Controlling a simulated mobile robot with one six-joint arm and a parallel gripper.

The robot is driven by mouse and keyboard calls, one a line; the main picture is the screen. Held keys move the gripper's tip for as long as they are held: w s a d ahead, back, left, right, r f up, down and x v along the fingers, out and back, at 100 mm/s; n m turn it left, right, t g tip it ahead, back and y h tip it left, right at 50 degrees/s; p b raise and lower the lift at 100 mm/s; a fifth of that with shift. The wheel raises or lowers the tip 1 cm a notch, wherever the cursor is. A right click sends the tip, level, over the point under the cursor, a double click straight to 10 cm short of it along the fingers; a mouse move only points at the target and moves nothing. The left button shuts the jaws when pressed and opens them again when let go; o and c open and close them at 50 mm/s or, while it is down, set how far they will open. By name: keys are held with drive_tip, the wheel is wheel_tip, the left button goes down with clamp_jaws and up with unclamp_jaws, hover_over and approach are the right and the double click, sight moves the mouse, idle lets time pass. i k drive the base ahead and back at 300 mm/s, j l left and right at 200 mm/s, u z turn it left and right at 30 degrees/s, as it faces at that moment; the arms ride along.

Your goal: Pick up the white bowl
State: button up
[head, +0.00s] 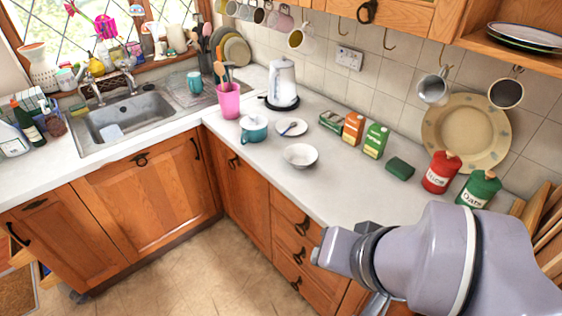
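The white bowl (300,155) stands upright on the white countertop (325,200), close to its front edge, and looks empty. It is apart from the small plate with a spoon (293,127) behind it and the teal pot (253,128) to its left. My grey arm reaches in from the lower right, in front of and to the right of the bowl. No gripper fingers can be made out, and nothing touches the bowl.
A pink utensil holder (229,100) and a white kettle (284,84) stand behind left. Cartons (376,140), a green box (400,168), a red canister (440,172) and a green canister (478,188) line the wall. Counter right of the bowl is clear. Mugs hang above.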

sight(300, 156)
drive_tip(key=i+j, duration=0.35)
drive_tip(key=i, duration=0.25)
drive_tip(key=i+j, duration=0.35)
drive_tip(key=i, duration=0.2)
drive_tip(key=l+z, duration=0.05)
